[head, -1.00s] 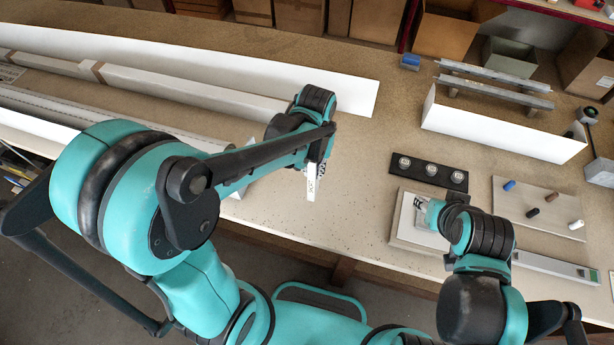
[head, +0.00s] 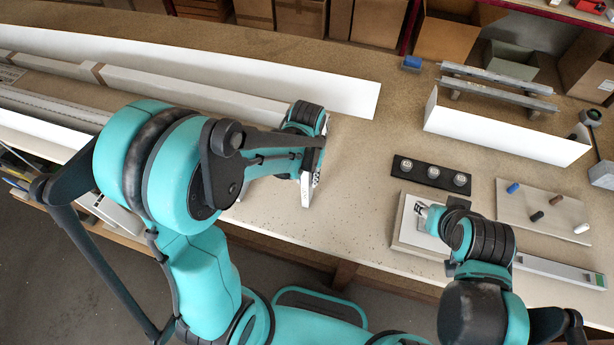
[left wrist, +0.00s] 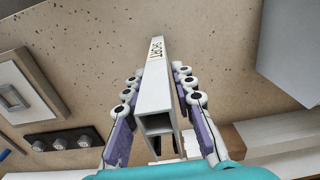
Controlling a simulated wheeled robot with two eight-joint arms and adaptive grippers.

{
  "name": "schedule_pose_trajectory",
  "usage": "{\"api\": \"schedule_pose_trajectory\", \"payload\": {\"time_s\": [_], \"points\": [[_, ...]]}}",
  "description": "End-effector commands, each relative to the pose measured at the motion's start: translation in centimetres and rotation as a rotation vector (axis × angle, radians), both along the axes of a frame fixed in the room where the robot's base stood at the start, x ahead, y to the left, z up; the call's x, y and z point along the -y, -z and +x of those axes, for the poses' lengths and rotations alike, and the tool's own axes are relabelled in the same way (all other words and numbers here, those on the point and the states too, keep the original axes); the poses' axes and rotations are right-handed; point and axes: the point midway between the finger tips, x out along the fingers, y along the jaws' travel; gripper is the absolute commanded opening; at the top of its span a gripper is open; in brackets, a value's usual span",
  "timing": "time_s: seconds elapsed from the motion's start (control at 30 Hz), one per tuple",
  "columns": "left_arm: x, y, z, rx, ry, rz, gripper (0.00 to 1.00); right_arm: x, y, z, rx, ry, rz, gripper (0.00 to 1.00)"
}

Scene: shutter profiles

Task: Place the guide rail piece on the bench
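The guide rail piece is a short, pale, hollow profile marked "SHORT", seen end-on in the left wrist view (left wrist: 154,100). In the head view its pale end (head: 306,190) shows below my left gripper (head: 312,170), over the bench (head: 350,190). In the left wrist view the fingers of my left gripper (left wrist: 157,90) close on both sides of the piece. I cannot tell whether it touches the bench. My right gripper (head: 421,209) is over a framed pale plate (head: 408,232) at the right; its fingers are too small to read.
Long pale profiles (head: 190,90) lie at the back left, near a tall white strip (head: 340,92). A black strip with three round knobs (head: 430,174), a board with small cylinders (head: 515,207) and a white-fronted rack (head: 500,130) stand right. The middle bench is clear.

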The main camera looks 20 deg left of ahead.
Motion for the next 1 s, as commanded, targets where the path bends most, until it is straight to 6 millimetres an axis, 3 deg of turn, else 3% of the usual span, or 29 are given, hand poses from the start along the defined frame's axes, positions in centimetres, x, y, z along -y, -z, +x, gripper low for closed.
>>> {"api": "schedule_pose_trajectory", "payload": {"time_s": [0.43,0.8,1.0], "points": [[0.0,-0.9,0.0,0.000,0.000,0.000,0.39,0.0,-0.6,0.0,0.000,0.000,0.000,0.40],[0.0,-8.6,0.0,0.000,0.000,0.000,0.39,0.0,-2.4,0.0,0.000,0.000,0.000,0.40],[0.0,-11.5,0.0,0.000,0.000,0.000,0.39,0.0,-2.9,0.0,0.000,0.000,0.000,0.40]]}}
